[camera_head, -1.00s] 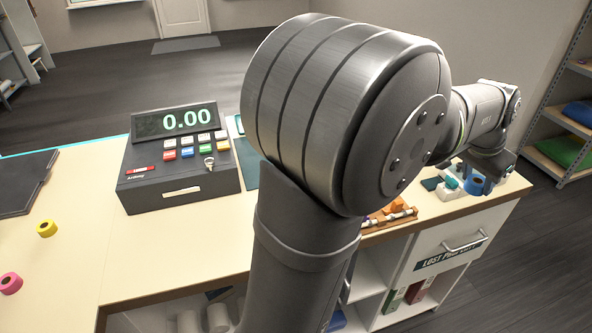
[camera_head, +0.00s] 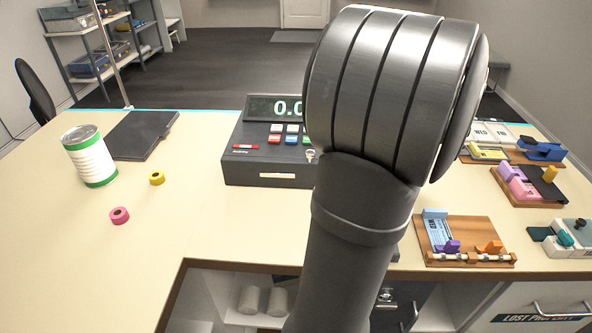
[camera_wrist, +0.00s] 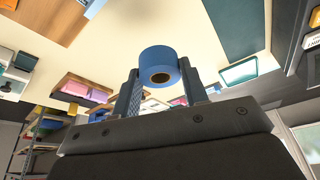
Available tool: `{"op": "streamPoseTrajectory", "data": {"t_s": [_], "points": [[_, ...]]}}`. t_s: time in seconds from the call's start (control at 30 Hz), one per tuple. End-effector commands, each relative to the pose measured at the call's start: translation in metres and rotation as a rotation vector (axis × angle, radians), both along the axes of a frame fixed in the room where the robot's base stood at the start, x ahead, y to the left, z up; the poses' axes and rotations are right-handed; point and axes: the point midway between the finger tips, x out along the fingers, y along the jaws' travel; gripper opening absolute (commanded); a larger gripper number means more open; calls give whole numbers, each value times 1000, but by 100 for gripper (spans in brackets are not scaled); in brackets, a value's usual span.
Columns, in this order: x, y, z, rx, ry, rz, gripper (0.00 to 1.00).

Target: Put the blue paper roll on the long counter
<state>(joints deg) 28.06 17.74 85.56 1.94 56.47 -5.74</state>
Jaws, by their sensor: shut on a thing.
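The blue paper roll (camera_wrist: 159,64) is held between the two fingers of my gripper (camera_wrist: 160,88) in the wrist view. Its dark core hole faces the camera. My gripper is shut on it. In the head view my arm's large grey joint hides both the gripper and the roll. The long pale counter (camera_head: 230,220) runs across the head view.
A black register (camera_head: 265,165) stands mid-counter, partly behind my arm. A white-green can (camera_head: 89,158) and a dark flat pad (camera_head: 140,134) are at left. Wooden boards with small fixtures (camera_head: 465,240) crowd the right. The counter in front of the register is clear.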

Motion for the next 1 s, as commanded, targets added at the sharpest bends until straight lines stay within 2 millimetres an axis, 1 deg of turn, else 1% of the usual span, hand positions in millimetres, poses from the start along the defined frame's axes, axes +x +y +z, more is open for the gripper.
{"op": "streamPoseTrajectory", "data": {"t_s": [0.03, 0.17, 0.2, 0.27, 0.3, 0.33, 0.37, 0.4, 0.47, 0.5, 0.57, 0.6, 0.67, 0.7, 0.73, 0.9, 1.0], "points": [[11, 25, 0, 1, 0, 63, 18], [31, 82, 0, 2, -1, 222, 18], [35, 101, 0, 2, -1, 270, 18], [41, 128, 1, 3, -2, 342, 18], [45, 146, 1, 3, -3, 390, 18], [47, 160, 1, 4, -3, 426, 18], [49, 174, 1, 4, -4, 462, 18], [50, 193, 1, 5, -4, 511, 18], [52, 220, 1, 5, -5, 584, 18], [52, 239, 1, 5, -6, 630, 18], [50, 267, 1, 6, -8, 703, 18], [49, 285, 1, 7, -9, 752, 18], [46, 313, 1, 7, -11, 825, 18], [42, 331, 1, 6, -13, 872, 18], [40, 344, 1, 7, -14, 909, 18], [19, 418, 2, 10, -24, 1109, 18], [5, 453, 2, 10, -29, 1211, 18]]}}
